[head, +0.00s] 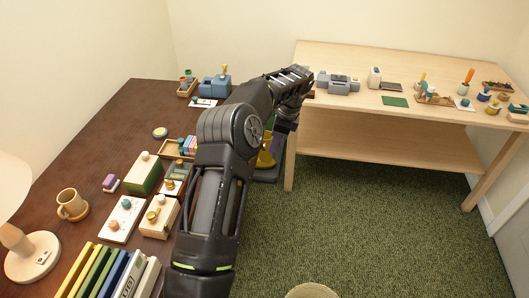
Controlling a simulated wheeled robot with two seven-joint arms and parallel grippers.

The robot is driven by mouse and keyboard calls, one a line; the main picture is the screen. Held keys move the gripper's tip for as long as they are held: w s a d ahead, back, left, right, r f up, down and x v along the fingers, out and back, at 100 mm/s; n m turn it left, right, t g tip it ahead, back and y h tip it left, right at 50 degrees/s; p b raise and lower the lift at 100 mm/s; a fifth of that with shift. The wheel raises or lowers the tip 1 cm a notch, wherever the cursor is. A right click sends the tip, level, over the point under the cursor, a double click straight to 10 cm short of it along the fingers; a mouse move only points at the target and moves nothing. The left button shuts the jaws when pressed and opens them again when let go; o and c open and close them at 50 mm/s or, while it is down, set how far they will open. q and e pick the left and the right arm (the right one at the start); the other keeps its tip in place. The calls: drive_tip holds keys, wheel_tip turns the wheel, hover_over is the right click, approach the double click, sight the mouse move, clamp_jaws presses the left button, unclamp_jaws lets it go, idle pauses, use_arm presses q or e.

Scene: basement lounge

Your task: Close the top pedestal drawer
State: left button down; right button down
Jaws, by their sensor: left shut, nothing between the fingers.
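My left arm reaches up the middle of the head view and bends right at its elbow. My left gripper (287,124) is at its far end, by the right edge of the dark brown desk (125,105); its fingers are small and dark, shut and empty. Just below it, partly hidden behind my arm, a yellow object (265,160) shows above a dark grey surface (267,176). I cannot tell whether this is part of the pedestal or its top drawer. No drawer front is clearly visible. My right gripper is out of view.
The desk holds a mug (72,205), a lamp (33,257), books (105,272) and several small boxes. A light wooden table (400,130) with a lower shelf and many small items stands at right. Green carpet (370,225) is mostly clear; a round beige object (312,291) is at the bottom.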

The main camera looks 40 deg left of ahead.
use_arm(q)
drive_tip(key=s+a+f+p, duration=0.1)
drive_tip(key=s+a+f, duration=0.2)
drive_tip(key=f, duration=0.6)
drive_tip(key=shift+a, duration=1.25)
drive_tip(key=shift+f, duration=0.1)
drive_tip(key=s+a, duration=0.4)
drive_tip(key=a, duration=0.4)
drive_tip(key=shift+s, duration=0.25)
drive_tip(key=shift+d, duration=0.1)
